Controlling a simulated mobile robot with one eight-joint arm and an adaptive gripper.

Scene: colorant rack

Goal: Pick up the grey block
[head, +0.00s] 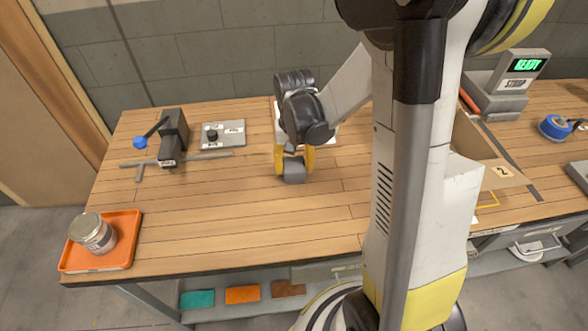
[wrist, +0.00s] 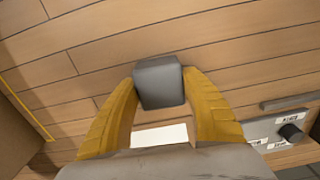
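The grey block (head: 294,172) is a small dark cube over the middle of the wooden bench. In the wrist view the block (wrist: 160,82) sits between the tips of my gripper's two yellow fingers (wrist: 163,88). Both fingers appear to touch its sides, so my gripper (head: 294,160) looks shut on it. In the head view the block's lower part shows below the fingertips. I cannot tell whether it rests on the bench or is just above it.
The wooden bench (head: 240,215) is clear around the block. An orange tray (head: 125,258) with a metal can (head: 93,233) is at the left front corner. A lever device (head: 173,137) and a knob plate (head: 223,135) stand back left. A cardboard box (head: 500,172) is right, partly behind my arm.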

